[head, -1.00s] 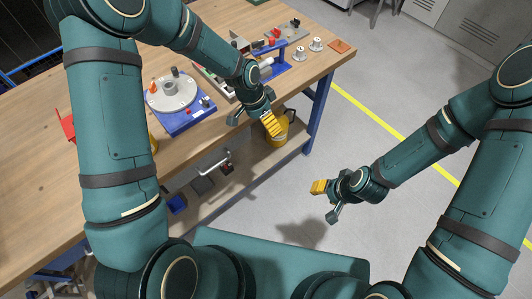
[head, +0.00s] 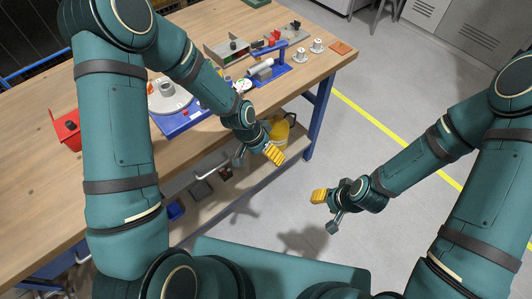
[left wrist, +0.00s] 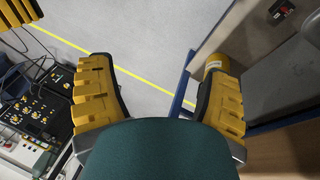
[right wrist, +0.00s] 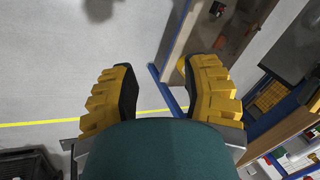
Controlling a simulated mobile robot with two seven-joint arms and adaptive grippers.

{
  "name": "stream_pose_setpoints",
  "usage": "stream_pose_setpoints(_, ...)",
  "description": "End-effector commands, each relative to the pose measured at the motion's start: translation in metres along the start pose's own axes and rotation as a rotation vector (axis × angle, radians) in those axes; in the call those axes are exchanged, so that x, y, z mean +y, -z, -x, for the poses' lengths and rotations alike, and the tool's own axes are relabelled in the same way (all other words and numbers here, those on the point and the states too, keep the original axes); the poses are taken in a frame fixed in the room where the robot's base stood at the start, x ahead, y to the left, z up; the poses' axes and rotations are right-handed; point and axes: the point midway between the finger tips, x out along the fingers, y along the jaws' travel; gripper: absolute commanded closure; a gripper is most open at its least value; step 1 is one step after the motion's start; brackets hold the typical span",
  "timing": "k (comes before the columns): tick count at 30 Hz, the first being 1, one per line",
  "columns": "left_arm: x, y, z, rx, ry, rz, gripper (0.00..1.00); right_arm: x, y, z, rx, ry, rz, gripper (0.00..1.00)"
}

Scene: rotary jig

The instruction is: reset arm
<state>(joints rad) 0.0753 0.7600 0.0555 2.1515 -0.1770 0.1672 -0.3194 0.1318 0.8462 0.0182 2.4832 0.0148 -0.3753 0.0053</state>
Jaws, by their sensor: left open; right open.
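My left gripper (head: 258,156) is open and empty in the head view, in front of the workbench's front edge. Its yellow finger pads stand wide apart in the left wrist view (left wrist: 160,95). My right gripper (head: 325,208) is open and empty over the grey floor, right of the bench. Its pads are also apart in the right wrist view (right wrist: 160,95). The rotary jig, a grey disc (head: 172,98) on a blue base (head: 185,124), sits on the bench and is partly hidden behind my left arm.
The wooden workbench (head: 30,150) holds a red bracket (head: 66,130), a blue fixture (head: 282,66) and two white spools at the far right. A yellow container (head: 280,130) stands on the lower shelf. Open floor (head: 400,120) lies to the right.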

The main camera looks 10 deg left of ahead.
Motion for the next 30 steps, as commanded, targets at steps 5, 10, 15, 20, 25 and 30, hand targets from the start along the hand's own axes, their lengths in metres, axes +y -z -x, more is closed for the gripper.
stream_pose_setpoints(5,0.0,0.0,0.0,0.0,0.0,-0.001,0.22,0.0,0.0,0.0,0.0,0.0,0.0,0.53)
stream_pose_setpoints(10,0.002,-0.004,-0.003,0.001,-0.003,0.018,0.22,0.0,-0.001,0.0,-0.001,0.0,0.0,0.53)
stream_pose_setpoints(15,0.017,-0.049,-0.023,0.017,-0.014,0.222,0.22,0.0,-0.009,0.001,-0.025,0.002,0.007,0.53)
stream_pose_setpoints(20,0.031,-0.097,-0.034,0.041,0.0,0.458,0.22,-0.001,-0.019,0.002,-0.051,0.003,0.016,0.53)
stream_pose_setpoints(25,0.036,-0.12,-0.035,0.055,0.018,0.575,0.22,-0.001,-0.023,0.002,-0.063,0.004,0.019,0.53)
stream_pose_setpoints(30,0.036,-0.12,-0.035,0.058,0.019,0.581,0.22,-0.001,-0.023,0.002,-0.063,0.004,0.019,0.53)
